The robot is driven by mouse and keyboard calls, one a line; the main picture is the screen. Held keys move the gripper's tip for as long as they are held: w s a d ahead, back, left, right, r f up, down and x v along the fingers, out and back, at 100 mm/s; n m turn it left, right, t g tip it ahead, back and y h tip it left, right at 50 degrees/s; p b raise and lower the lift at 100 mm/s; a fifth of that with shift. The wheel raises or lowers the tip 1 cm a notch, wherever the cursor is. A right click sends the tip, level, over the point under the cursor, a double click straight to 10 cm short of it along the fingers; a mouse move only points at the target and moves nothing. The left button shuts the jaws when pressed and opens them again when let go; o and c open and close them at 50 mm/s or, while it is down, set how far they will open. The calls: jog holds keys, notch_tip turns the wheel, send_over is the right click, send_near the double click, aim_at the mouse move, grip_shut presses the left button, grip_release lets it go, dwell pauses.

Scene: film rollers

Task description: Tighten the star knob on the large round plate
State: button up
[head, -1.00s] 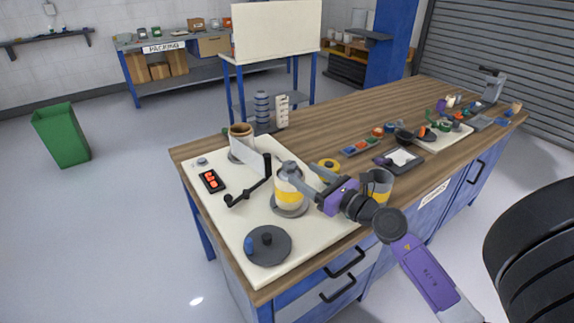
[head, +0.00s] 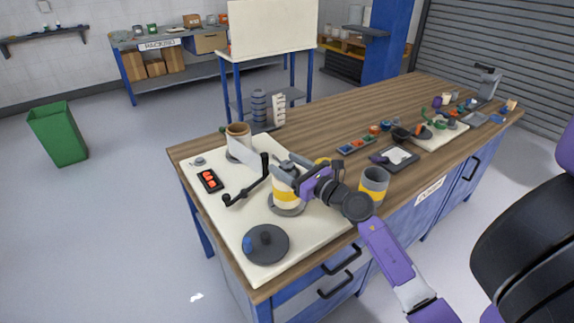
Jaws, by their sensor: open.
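A large dark round plate (head: 265,247) lies flat at the front of the cream board (head: 226,222). A small dark knob (head: 264,233) stands up at its middle; its star shape is too small to make out. A blue piece (head: 248,244) shows at the plate's left side. My gripper (head: 288,168) is open, behind and above the plate and apart from it. Its fingers are at the top of a white and yellow roller (head: 286,196), which stands on a grey round base. The fingers partly hide the roller's top, and I cannot tell whether they touch it.
A black crank (head: 246,190) and a red-button box (head: 209,181) lie left of the roller. A brown roller (head: 238,138) with a pale sheet stands behind. A grey and yellow cup (head: 374,184) is close to my arm on the right. The board between crank and plate is clear.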

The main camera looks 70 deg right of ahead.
grip_shut()
